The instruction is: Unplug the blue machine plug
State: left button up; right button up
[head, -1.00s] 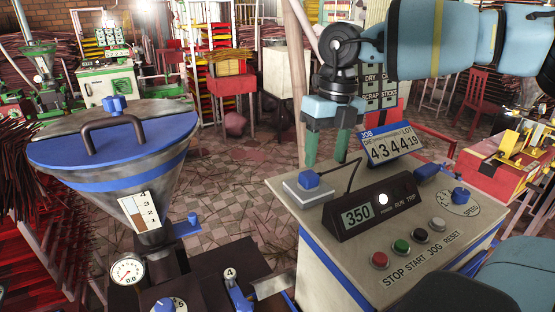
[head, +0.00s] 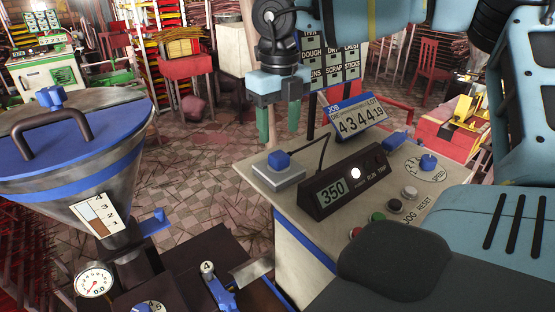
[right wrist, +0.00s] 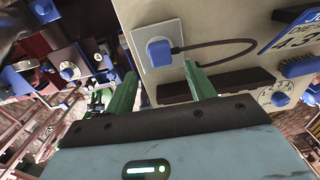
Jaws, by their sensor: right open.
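The blue plug (head: 279,160) sits in a pale square socket plate (head: 285,177) on the cream top of the control console, at its left end. A dark cable runs from the plug to the right and loops toward the console. My right gripper (head: 278,136) is open, with two green fingers pointing down above and just behind the plug in the head view. In the right wrist view the plug (right wrist: 159,50) lies just beyond the gap between the open fingers (right wrist: 160,68). Nothing is between the fingers. My left gripper is not in view.
A black display box (head: 345,182) reading 350 stands right of the plug. A JOB number sign (head: 357,117) is behind it. Buttons and a speed knob (head: 428,162) are farther right. A blue-lidded hopper (head: 75,135) stands at left. Tiled floor lies behind the console.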

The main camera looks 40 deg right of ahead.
aim_at(279, 154)
notch_tip(279, 154, down, 5)
jog(key=shift+b, duration=0.65)
jog(key=shift+f+b, duration=0.4)
jog(key=shift+f, duration=0.5)
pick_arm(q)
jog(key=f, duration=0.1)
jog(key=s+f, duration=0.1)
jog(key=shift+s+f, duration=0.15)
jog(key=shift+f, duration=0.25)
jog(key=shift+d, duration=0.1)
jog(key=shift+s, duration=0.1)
pick_arm(e)
jog(key=shift+b, duration=0.35)
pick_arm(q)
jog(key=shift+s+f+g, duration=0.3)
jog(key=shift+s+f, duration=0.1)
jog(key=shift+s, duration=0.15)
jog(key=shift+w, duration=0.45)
